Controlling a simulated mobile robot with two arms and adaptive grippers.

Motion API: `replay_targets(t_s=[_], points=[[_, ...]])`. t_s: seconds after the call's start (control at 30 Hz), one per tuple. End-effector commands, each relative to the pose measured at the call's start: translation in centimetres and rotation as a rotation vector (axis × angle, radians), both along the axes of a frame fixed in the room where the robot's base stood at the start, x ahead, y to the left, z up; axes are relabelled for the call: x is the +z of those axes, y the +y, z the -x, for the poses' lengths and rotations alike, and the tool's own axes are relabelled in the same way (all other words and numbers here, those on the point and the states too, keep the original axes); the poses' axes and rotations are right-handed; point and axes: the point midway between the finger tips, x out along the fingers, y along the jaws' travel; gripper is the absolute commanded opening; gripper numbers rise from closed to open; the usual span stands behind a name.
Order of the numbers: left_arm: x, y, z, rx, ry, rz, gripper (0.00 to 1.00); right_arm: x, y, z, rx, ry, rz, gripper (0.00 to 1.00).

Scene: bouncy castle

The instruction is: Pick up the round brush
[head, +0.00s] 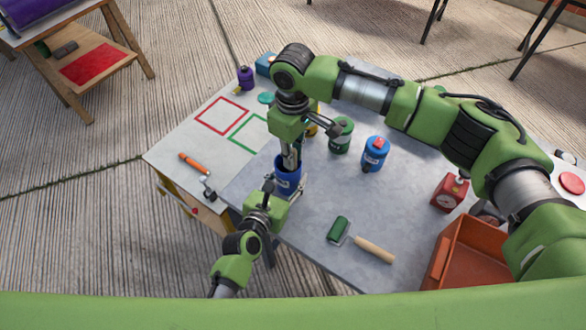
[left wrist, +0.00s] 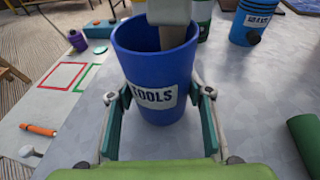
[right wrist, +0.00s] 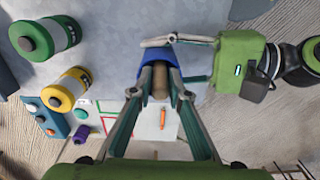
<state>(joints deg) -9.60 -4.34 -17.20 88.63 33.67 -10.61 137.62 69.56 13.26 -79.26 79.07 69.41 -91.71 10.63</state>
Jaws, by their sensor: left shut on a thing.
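A blue cup marked TOOLS (left wrist: 152,98) stands upright at the table's front left edge; it also shows in the head view (head: 288,186). My left gripper (left wrist: 158,93) is shut on the cup from the side, one finger on each side. My right gripper (head: 291,160) points down into the cup's mouth from above. In the right wrist view a brown wooden handle (right wrist: 160,82) stands between my right fingertips (right wrist: 160,92). Whether they press on it I cannot tell. The lower end of this tool is hidden in the cup, so its brush head does not show.
A green paint roller (head: 340,229) lies front right of the cup. Green (head: 341,135) and blue (head: 374,154) canisters stand behind it. An orange-handled tool (head: 194,164) lies left on the white sheet. A red gauge box (head: 449,192) and orange bin (head: 468,250) are right.

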Motion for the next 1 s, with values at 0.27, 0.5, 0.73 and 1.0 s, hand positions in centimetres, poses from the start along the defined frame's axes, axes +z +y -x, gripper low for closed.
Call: replay_targets(t_s=[0.27, 0.5, 0.73, 1.0], points=[[-0.1, 0.0, 0.0, -0.001, 0.001, 0.0, 0.17, 0.0, 0.0, 0.0, 0.0, 0.0, 0.0, 0.0], [0.0, 0.0, 0.0, -0.001, 0.001, 0.0, 0.17, 1.1, 0.0, -0.1, 0.0, -0.003, -0.002, 0.0], [-0.1, 0.0, 0.0, -0.001, 0.001, 0.0, 0.17, 6.2, 0.1, -0.1, 0.001, -0.005, -0.004, 0.0], [-0.1, -0.1, 0.0, -0.001, 0.002, -0.001, 0.17, 13.4, 0.1, -0.1, 0.001, -0.004, -0.002, 0.0]])
